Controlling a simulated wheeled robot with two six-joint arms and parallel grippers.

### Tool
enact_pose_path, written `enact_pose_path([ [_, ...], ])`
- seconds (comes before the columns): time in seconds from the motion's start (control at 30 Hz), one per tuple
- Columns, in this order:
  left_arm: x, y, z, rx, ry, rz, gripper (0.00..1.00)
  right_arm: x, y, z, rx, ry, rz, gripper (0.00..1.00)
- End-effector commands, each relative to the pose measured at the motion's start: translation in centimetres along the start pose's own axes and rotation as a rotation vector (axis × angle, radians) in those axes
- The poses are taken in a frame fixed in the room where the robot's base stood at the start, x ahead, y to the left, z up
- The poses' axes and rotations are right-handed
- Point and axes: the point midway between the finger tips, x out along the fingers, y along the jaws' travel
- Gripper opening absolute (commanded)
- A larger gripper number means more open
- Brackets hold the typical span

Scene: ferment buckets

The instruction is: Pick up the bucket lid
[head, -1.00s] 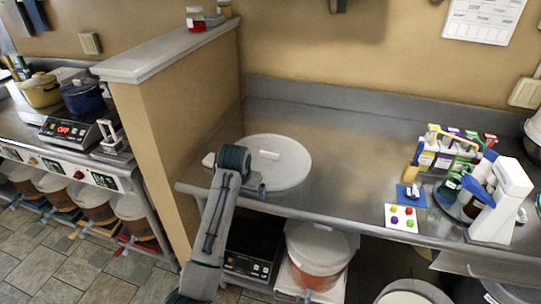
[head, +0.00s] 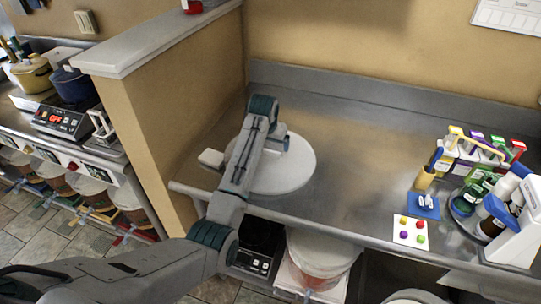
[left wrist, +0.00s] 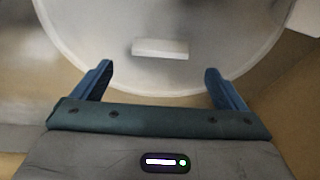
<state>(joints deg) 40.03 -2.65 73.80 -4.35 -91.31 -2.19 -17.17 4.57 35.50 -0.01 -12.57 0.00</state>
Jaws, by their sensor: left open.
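The bucket lid (head: 295,172) is a white round disc lying on the metal counter near the tan divider wall. In the left wrist view the lid (left wrist: 100,40) fills the upper middle, with its white bar handle (left wrist: 160,48) lying crosswise. My left gripper (left wrist: 158,82) is open and empty, its two blue fingers pointing toward the handle. The handle lies ahead of the fingertips, near the middle between them. In the head view my left arm and wrist cover the left part of the lid and the handle, and the left gripper (head: 286,143) shows only partly. My right gripper is not in view.
A tan divider wall (head: 180,110) stands close on the left. A bottle caddy, a blue pad (head: 425,205) and a white card with coloured dots (head: 411,231) sit at the right. The middle counter is clear. A bucket (head: 318,258) stands below.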

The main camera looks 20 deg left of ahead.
Motion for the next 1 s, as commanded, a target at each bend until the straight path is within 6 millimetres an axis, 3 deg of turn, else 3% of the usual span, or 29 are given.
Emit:
enact_pose_path([
  [0.27,3.0,-0.1,0.4,-0.001,-0.005,0.000,0.94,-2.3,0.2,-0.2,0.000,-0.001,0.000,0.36],
  [0.4,4.7,-0.1,0.4,-0.001,-0.002,-0.001,0.94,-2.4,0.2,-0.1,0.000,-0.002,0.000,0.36],
  [0.7,5.3,0.0,0.4,-0.001,0.001,-0.001,0.94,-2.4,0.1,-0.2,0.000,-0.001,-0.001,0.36],
  [0.77,5.3,0.0,0.4,-0.001,0.001,0.000,0.86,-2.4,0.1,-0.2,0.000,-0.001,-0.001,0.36],
  [1.0,5.3,0.0,0.4,-0.001,0.001,0.000,0.39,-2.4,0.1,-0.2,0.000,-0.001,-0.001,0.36],
])
